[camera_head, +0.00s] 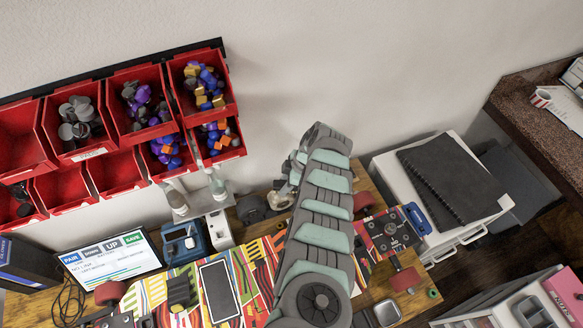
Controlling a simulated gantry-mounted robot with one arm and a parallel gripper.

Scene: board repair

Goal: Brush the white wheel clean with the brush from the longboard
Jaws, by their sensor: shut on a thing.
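The longboard (155,287) lies across the wooden table with a bright striped deck. Dark red wheels show at its left end (109,292) and right end (405,280). My gripper (284,196) is small and partly hidden beside my arm, low over the back of the table. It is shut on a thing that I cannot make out. A pale rounded shape at the gripper may be the white wheel, but I cannot tell. I cannot identify the brush. My arm covers the middle of the board.
Dark grey wheels (251,208) stand behind the board. A phone-like slab (219,291) lies on the deck. A screen (111,258) and a blue device (184,243) stand at left. Red bins (75,125) hang on the wall. A metal dish (387,312) sits at the front right.

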